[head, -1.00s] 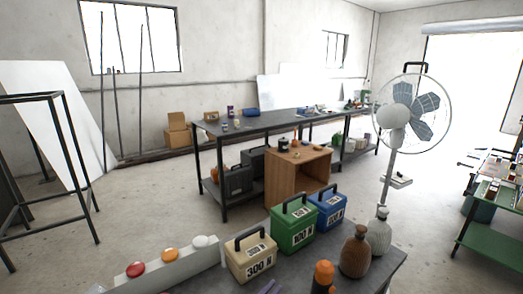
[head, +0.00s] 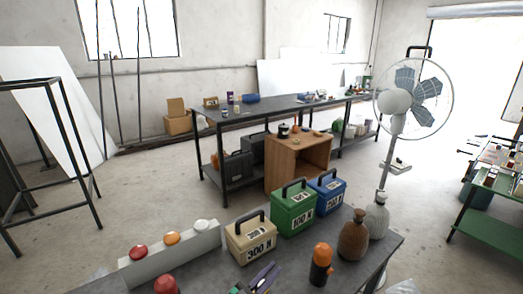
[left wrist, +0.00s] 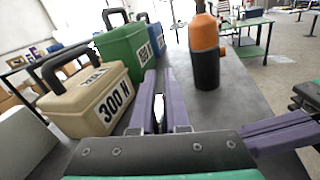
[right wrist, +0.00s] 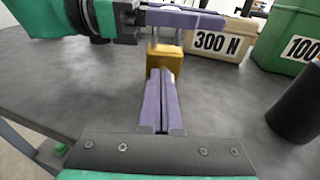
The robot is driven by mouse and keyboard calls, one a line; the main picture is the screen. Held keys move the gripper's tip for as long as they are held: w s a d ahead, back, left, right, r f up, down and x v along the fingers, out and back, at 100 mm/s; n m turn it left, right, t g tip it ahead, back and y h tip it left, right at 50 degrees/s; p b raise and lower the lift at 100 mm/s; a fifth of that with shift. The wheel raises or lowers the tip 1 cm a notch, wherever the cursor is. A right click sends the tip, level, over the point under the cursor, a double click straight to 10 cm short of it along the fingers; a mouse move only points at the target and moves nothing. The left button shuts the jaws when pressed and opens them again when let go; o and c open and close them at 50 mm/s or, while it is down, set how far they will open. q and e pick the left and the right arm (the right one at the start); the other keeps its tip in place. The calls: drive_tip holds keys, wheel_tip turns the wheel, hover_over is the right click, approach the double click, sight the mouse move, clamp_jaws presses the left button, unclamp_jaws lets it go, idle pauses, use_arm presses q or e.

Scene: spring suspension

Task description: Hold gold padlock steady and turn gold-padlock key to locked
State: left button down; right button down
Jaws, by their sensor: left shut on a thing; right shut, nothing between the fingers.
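The gold padlock (right wrist: 164,62) shows in the right wrist view, hanging upright by its grey shackle below the purple fingers of my left gripper (right wrist: 185,18). In the head view the left gripper (head: 265,277) is at the bottom edge, over the bench. My right gripper (right wrist: 160,88) is shut and empty, its tips close to the padlock's lower part; I cannot tell whether they touch. It also shows in the left wrist view (left wrist: 285,130). The key is not visible.
On the dark bench (head: 327,262) stand a beige 300 N box (head: 251,242), green (head: 294,212) and blue (head: 328,195) boxes, an orange-and-black bottle (head: 320,265), brown (head: 353,238) and grey (head: 377,217) bottles, and a panel with coloured buttons (head: 172,255). A fan (head: 412,98) stands behind.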

drive_tip(key=shift+s+a, duration=0.1)
idle(0.4)
drive_tip(key=shift+s+r, duration=0.15)
drive_tip(key=shift+r, duration=0.2)
drive_tip(key=s+d, duration=0.2)
drive_tip(key=s+d+f, duration=0.1)
drive_tip(key=d, duration=0.1)
drive_tip(key=shift+s+d, duration=0.3)
drive_tip(key=shift+s, duration=0.1)
drive_tip(key=shift+w+d+r, duration=0.1)
drive_tip(key=shift+w+d, duration=0.3)
drive_tip(key=shift+d, duration=0.2)
drive_tip(key=shift+w+d+r, duration=0.1)
drive_tip(key=shift+w+d, duration=0.25)
drive_tip(key=shift+d, duration=0.2)
drive_tip(key=x, duration=0.2)
drive_tip(key=r+x, duration=0.1)
drive_tip(key=x, duration=0.3)
drive_tip(key=shift+w+a+r, duration=0.25)
drive_tip(key=shift+a, duration=0.15)
drive_tip(key=shift+s+a+f, duration=0.15)
drive_tip(key=shift+a+f, duration=0.05)
drive_tip(key=shift+f, duration=0.35)
drive_tip(key=shift+s+a, duration=0.1)
drive_tip(key=shift+s, duration=0.05)
